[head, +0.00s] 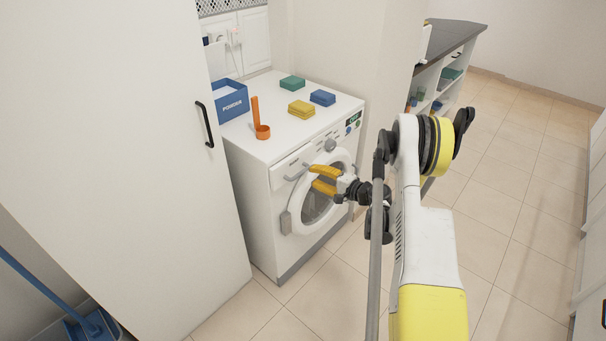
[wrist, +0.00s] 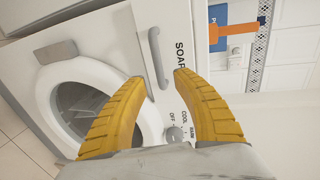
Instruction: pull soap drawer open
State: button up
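The white washing machine (head: 262,190) stands against the wall in the head view. Its soap drawer (head: 284,176) is at the upper left of its front and looks shut. In the wrist view the drawer's grey bar handle (wrist: 157,58) shows beside the printed word SOAP. My gripper (head: 310,176) has yellow fingers and is just in front of the drawer. In the wrist view my gripper (wrist: 160,81) is open and empty, with one fingertip on each side of the handle's near end. I cannot tell whether a finger touches it.
A blue powder box (head: 231,106), an orange scoop (head: 262,131) and coloured sponges (head: 301,109) lie on the machine. Its round door (head: 342,162) is below the drawer. A tall white cabinet (head: 110,150) stands left. The tiled floor (head: 510,200) at right is clear.

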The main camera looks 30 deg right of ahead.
aim_at(304, 172)
jog(key=shift+b+x, duration=0.9)
jog(key=shift+x, duration=2.3)
jog(key=shift+f, duration=0.1)
grip_shut()
